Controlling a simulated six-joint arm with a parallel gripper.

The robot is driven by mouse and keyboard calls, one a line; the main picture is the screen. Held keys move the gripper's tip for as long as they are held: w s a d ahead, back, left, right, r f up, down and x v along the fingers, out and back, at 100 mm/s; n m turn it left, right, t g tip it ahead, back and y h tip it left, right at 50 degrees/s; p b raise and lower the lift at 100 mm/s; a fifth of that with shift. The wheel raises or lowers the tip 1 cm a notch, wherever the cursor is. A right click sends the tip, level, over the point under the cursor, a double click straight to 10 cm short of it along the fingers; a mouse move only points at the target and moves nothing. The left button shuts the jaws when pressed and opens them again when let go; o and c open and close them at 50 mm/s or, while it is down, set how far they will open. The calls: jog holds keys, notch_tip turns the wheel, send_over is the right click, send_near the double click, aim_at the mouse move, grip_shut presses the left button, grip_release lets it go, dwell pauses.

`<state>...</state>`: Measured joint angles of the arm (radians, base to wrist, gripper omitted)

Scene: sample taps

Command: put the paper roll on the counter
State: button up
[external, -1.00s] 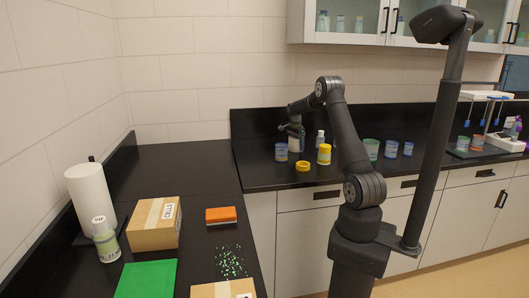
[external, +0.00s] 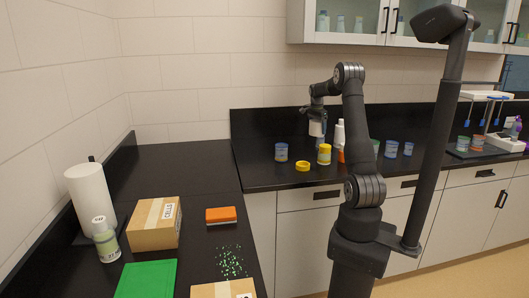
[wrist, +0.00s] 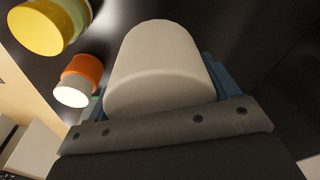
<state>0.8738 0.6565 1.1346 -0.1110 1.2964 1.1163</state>
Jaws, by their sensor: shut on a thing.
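A white paper roll (external: 90,190) stands on a dark holder at the far left of the left counter (external: 185,215). A dark rod tip sticks out above it. My gripper (external: 317,112) is far from it, above the back counter. It is shut on a pale cylinder (external: 316,129), whose rounded, off-white body fills the middle of the wrist view (wrist: 165,65). The pale cylinder hangs above the counter behind the yellow jar (external: 324,155); I cannot tell exactly what it is. The blue finger pads show only partly beside it.
A blue jar (external: 281,152), yellow lid (external: 302,166) and white bottle (external: 340,134) stand near my gripper. The left counter's back is clear.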

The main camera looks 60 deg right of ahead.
jog(key=w+a+n, duration=0.3)
jog(key=w+a, duration=0.2)
jog(key=a, duration=0.5)
jog(key=w+a+n+t, duration=0.1)
jog(key=w+a+n, duration=0.1)
jog(key=w+a, duration=0.65)
jog(key=w+a+n, duration=0.3)
jog(key=a, duration=1)
jog(key=s+a+n, duration=0.2)
jog(key=a+n, duration=0.4)
jog(key=a, duration=1.9)
jog(key=s+a+n+t+y, duration=0.1)
jog(key=s+a+n, duration=0.3)
jog(key=s+a, duration=0.75)
jog(key=s+a+n, duration=0.5)
jog(key=s+a, duration=0.4)
jog(key=a, duration=0.6)
jog(key=s+a+f, duration=0.1)
jog(key=a+f, duration=0.1)
jog(key=a, duration=0.1)
jog(key=s+a+f, duration=0.2)
jog(key=a, duration=0.2)
jog(key=s+a+f, duration=0.1)
jog(key=a+f, duration=0.1)
jog(key=a, duration=0.1)
jog(key=shift+s+a+f, duration=0.2)
jog(key=shift+s+f, duration=0.15)
jog(key=shift+f, duration=1.95)
jog(key=shift+f, duration=0.15)
